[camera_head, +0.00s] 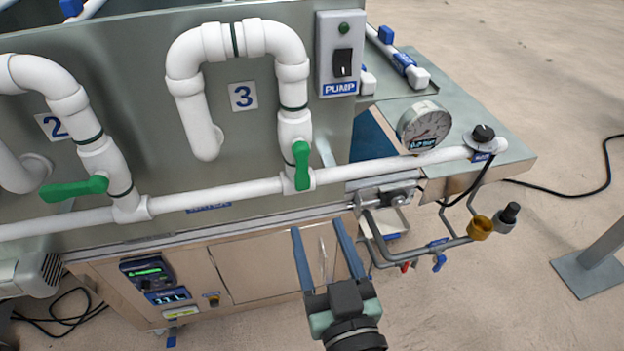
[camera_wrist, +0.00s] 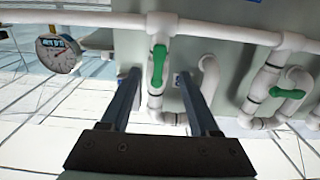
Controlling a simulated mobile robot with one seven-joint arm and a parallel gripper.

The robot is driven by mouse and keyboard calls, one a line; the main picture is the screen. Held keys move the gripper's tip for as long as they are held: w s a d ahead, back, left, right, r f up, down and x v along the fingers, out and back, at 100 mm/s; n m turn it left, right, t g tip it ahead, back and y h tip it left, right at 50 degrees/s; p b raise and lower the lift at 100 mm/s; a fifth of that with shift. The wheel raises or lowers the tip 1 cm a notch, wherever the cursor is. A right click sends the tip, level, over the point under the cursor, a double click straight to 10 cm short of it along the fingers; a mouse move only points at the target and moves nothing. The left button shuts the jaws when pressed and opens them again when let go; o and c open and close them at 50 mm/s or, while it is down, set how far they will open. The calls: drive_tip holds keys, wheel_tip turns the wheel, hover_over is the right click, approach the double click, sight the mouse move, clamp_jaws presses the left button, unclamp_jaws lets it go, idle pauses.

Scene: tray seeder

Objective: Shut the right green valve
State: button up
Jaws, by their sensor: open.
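The right green valve (camera_head: 301,165) is on the white vertical pipe below the number 3 label. Its handle lies along the pipe, pointing up and down. In the wrist view its handle (camera_wrist: 159,66) shows between my two fingers, farther off. My gripper (camera_head: 319,227) is open and empty, below the valve and slightly right of it in the head view. The wrist view also shows my gripper (camera_wrist: 158,75) with its fingers apart. They do not appear to touch the handle.
Another green valve (camera_head: 75,189) at the number 2 pipe has its handle across the pipe. A white horizontal pipe (camera_head: 235,192) runs just below both valves. A pressure gauge (camera_head: 424,127) and pump switch box (camera_head: 341,55) stand to the right. Open floor lies at the front.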

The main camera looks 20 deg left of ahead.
sight(304, 184)
drive_tip(key=p+x, duration=0.2)
drive_tip(key=x, duration=0.7)
drive_tip(key=shift+w, duration=0.1)
clamp_jaws()
idle(1.1)
